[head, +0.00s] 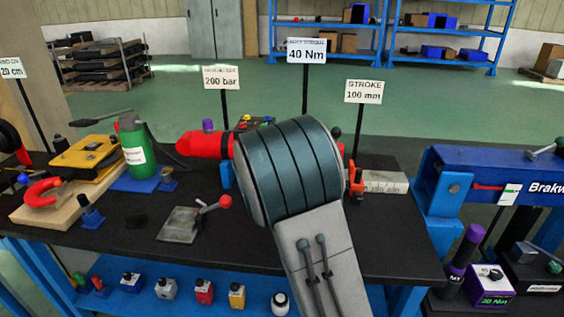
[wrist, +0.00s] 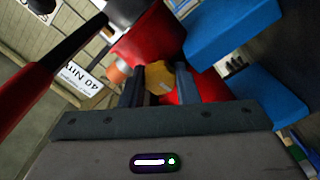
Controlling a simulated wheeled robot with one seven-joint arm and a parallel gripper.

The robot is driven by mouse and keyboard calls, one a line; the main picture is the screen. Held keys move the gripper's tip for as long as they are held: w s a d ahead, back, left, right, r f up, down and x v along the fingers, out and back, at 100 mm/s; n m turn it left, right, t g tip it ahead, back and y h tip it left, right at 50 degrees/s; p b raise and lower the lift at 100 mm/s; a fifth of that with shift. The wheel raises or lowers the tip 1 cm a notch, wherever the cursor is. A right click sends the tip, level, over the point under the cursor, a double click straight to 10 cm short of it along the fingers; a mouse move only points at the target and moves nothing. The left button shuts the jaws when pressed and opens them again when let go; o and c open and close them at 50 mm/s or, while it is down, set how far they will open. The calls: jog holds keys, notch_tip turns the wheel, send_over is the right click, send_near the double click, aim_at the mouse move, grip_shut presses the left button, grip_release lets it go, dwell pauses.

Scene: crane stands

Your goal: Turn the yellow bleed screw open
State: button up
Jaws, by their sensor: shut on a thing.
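The yellow bleed screw (wrist: 157,75) shows in the wrist view as a small yellow knob with a pale mark on its face. It sits against a red cylinder body (wrist: 148,42). My gripper (wrist: 159,84) has one dark finger on each side of the screw and is shut on it. How far the screw is turned cannot be told. In the head view the red cylinder (head: 203,144) lies on the black bench, partly behind my arm. My arm hides the gripper and the yellow screw there.
Signs on posts, including the 40 Nm sign (head: 306,50), stand behind the cylinder. A green bottle (head: 134,148) and yellow unit (head: 86,153) are at left, with a red-knobbed lever (head: 224,202) in front. A blue beam (head: 490,177) is at right.

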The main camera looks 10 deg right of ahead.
jog(key=o, duration=1)
jog(key=shift+s, duration=0.1)
jog(key=shift+a+f, duration=0.1)
jog(key=shift+f, duration=0.05)
